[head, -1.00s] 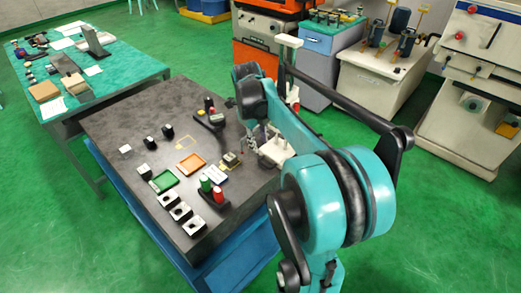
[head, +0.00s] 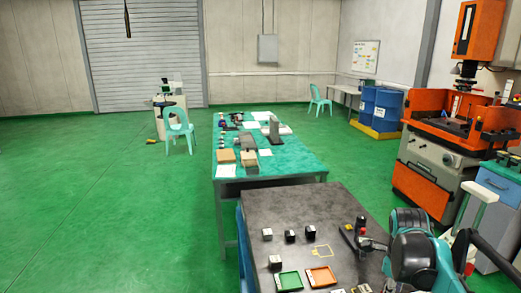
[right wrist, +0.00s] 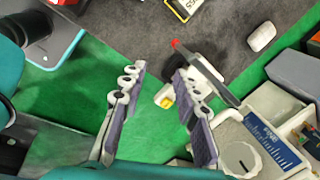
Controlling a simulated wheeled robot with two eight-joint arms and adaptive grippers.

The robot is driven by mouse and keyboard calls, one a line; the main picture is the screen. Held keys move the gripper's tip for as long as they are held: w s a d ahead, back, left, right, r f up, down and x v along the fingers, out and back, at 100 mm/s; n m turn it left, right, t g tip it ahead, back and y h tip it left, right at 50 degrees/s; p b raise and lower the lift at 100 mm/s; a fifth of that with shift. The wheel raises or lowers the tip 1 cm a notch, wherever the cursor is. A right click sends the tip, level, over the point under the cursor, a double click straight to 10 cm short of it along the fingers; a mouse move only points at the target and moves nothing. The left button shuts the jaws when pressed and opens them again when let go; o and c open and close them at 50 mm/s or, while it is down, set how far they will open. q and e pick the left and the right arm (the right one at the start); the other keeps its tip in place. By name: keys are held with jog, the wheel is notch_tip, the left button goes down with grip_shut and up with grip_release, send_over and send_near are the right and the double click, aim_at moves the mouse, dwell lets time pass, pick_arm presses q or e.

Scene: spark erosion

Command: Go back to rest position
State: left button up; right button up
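My right arm (head: 415,250) enters the head view at the lower right, beside the dark table. Its gripper cannot be made out clearly there. In the right wrist view my right gripper (right wrist: 158,88) has its two fingers spread wide apart, with nothing between them. Part of the dark table top (right wrist: 125,22) shows beyond the fingers, with green floor below. My left gripper is in neither view.
The dark table (head: 300,212) holds an orange tray (head: 321,276), a green tray (head: 289,281) and several small blocks. A green-topped table (head: 290,165) stands behind it. An orange machine (head: 440,150) stands at the right. Floor at the left is open.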

jog(key=s+a+f+n+t, duration=0.2)
jog(key=s+a+n, duration=0.1)
jog(key=a+n, duration=0.4)
jog(key=s+a+f+n+t+y, duration=0.1)
jog(key=s+a+f+n+t, duration=0.1)
jog(key=a+n, duration=0.5)
jog(key=s+a+f+n+t+y, duration=0.1)
jog(key=s+a+n, duration=0.4)
jog(key=n, duration=1)
jog(key=shift+a+f+t, duration=0.4)
jog(key=shift+a+f, duration=0.4)
jog(key=shift+a, duration=0.2)
